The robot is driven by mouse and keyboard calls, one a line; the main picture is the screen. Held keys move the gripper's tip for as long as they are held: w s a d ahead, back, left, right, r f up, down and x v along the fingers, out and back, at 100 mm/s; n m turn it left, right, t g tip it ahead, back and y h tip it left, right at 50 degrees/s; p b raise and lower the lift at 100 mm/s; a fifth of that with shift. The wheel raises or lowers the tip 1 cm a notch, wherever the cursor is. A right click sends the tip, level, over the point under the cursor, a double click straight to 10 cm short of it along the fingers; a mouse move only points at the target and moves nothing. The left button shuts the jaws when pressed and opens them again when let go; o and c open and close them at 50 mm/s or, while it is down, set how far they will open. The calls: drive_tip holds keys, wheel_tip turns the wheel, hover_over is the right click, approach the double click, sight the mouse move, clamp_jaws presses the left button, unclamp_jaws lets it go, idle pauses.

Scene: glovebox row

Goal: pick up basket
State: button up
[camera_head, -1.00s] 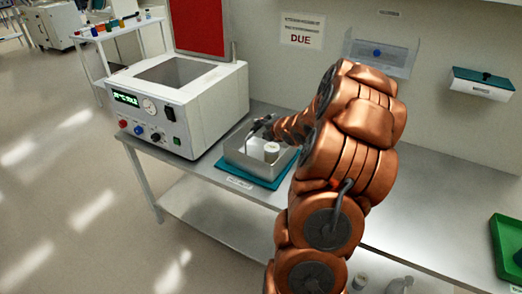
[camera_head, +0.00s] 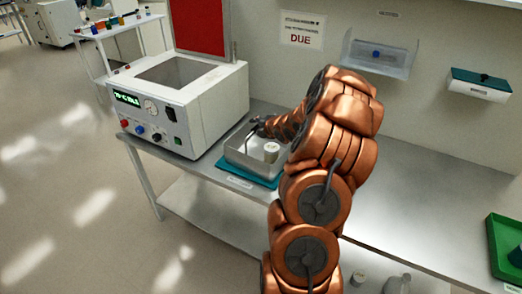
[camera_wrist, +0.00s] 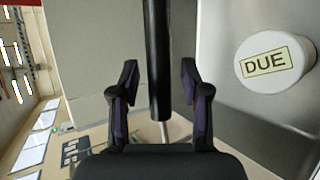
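The basket (camera_head: 239,157) is a grey metal open box on a teal mat (camera_head: 244,183), to the right of the white machine. A white jar (camera_head: 271,152) stands inside it, and its lid reads "DUE" in the wrist view (camera_wrist: 272,64). My gripper (camera_head: 257,124) is at the basket's far upper part; its fingers are small and partly hidden in the head view. In the wrist view my gripper (camera_wrist: 155,85) is open, with a finger on either side of a dark bar (camera_wrist: 160,45), apparently the basket's handle. Visible gaps separate the bar from both fingers.
The white machine (camera_head: 205,105) with an open red lid (camera_head: 200,25) stands close left of the basket. A clear wall bin (camera_head: 378,55), a teal-lidded wall box (camera_head: 480,83) and a green tray (camera_head: 500,250) are to the right. The bench (camera_head: 425,200) between is largely clear.

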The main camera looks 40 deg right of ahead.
clamp_jaws()
idle(0.8)
